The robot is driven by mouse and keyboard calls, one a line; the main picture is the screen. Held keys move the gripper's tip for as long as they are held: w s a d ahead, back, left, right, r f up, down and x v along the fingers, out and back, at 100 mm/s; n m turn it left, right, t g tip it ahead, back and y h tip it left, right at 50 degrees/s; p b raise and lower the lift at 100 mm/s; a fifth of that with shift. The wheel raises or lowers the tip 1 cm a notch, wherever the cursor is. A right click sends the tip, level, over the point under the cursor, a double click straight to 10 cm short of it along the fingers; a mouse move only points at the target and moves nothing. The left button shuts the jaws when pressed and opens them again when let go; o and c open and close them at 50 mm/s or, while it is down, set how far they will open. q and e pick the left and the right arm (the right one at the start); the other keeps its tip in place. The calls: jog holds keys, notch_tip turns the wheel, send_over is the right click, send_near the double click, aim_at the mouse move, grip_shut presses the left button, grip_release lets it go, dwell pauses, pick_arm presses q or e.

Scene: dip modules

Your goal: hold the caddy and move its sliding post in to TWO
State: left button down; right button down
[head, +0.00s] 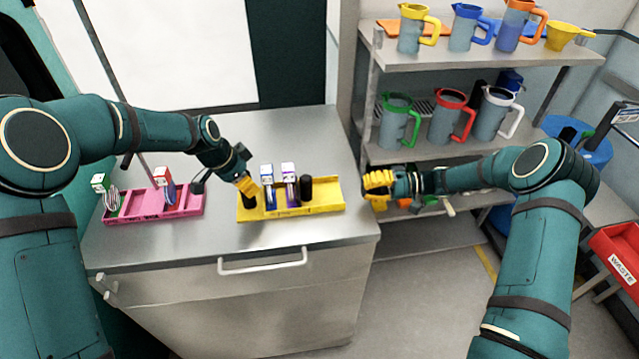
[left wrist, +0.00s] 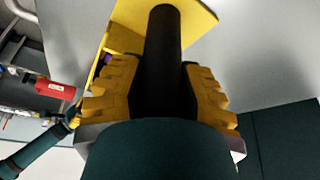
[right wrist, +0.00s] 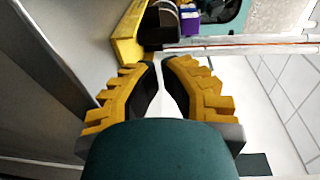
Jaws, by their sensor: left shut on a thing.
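The yellow caddy (head: 326,194) sits on the grey counter and also shows in the left wrist view (left wrist: 204,16) and the right wrist view (right wrist: 127,38). My left gripper (head: 247,187) is shut on the black post (left wrist: 166,60) at the caddy's left end. A second black post (head: 305,188) stands right of the modules, with empty caddy to its right. A blue module (head: 268,186) and a purple module (head: 290,187) stand between the posts. My right gripper (head: 378,182) is empty, its fingers a little apart, right of the caddy. Markings on the caddy are too small to read.
A pink caddy (head: 185,204) with a few modules stands left on the counter (head: 220,240). A shelf (head: 480,58) with several coloured jugs stands at the right, close to my right gripper. A red waste bin (head: 618,255) is at the far right.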

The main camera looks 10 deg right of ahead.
aim_at(310, 185)
pick_arm(q)
jog(key=shift+f, duration=0.1)
pick_arm(e)
jog(key=shift+w+d+f+m+t+y, duration=0.1)
jog(key=shift+d+m+t+y, duration=0.05)
jog(key=shift+d+m+t, duration=0.3)
jog(key=shift+w+d+f+m+t+y, duration=0.15)
jog(key=shift+d+m+t, duration=0.2)
jog(key=shift+t, duration=0.2)
jog(key=x, duration=1.3)
jog(key=shift+a, duration=0.35)
jog(key=shift+s+x, duration=0.15)
jog(key=shift+x, duration=0.5)
jog(key=shift+s+x, duration=0.15)
jog(key=shift+x, duration=0.5)
jog(key=v, duration=1.4)
